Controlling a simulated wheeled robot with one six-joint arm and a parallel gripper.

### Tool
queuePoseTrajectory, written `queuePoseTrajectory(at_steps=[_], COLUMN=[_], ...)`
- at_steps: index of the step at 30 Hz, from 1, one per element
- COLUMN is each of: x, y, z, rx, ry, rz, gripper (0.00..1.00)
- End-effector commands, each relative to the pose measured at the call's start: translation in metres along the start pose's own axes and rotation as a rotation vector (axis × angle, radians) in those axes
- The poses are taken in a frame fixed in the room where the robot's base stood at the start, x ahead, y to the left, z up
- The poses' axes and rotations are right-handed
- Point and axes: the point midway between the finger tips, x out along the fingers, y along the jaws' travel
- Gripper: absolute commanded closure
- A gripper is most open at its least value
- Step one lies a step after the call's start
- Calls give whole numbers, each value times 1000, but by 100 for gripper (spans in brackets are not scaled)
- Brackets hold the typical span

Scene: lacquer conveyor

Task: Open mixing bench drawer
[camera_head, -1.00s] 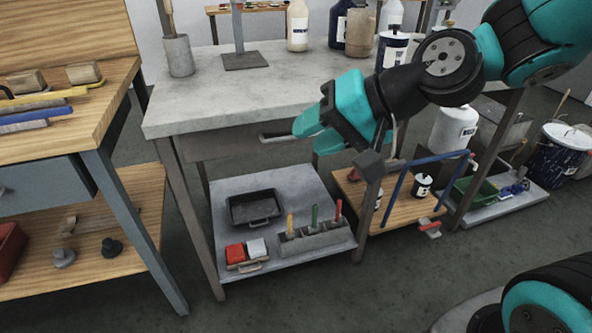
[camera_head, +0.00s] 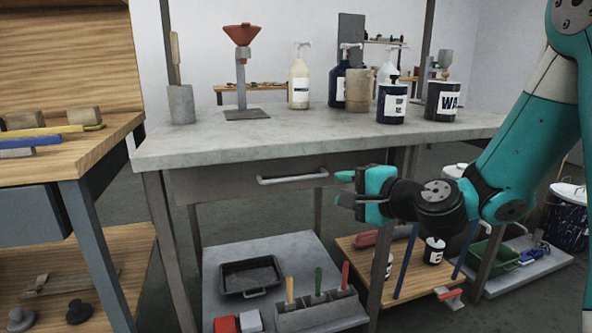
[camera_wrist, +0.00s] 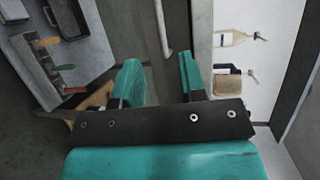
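The mixing bench (camera_head: 220,150) has a grey drawer (camera_head: 222,185) under its top, and the drawer front sits flush under it. A pale bar handle (camera_head: 293,178) runs across the drawer front. My gripper (camera_head: 342,187) is open and empty, just right of the handle in the head view, with its fingers pointing left. In the wrist view the handle (camera_wrist: 165,35) lies ahead of the gap between the two teal fingers (camera_wrist: 160,78). The fingers do not appear to touch it.
On the bench top stand a funnel stand (camera_head: 243,75), a grey cup (camera_head: 181,104) and several bottles. The lower shelf holds a black tray (camera_head: 250,275) and a tool holder (camera_head: 318,308). A wooden workbench (camera_head: 85,140) stands at left.

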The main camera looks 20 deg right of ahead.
Motion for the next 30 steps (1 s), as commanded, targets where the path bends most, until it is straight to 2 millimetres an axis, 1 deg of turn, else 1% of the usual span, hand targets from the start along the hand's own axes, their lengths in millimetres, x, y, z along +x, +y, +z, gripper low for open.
queuePoseTrajectory(at_steps=[1, 2, 6, 12, 18, 21, 24, 30], x=[3, 6, 40, 85, 124, 138, 146, 152], y=[-5, -5, -3, -5, -3, -2, 0, 2], z=[1, 1, 3, 2, 2, 1, 1, 0], rx=[6, 6, -1, -2, -1, -2, -1, -2], ry=[-1, 1, -4, -2, -1, 0, 1, 3], rz=[7, 9, 7, 6, 5, 5, 4, 3], gripper=[62, 62, 62, 62, 62, 62, 62, 62])
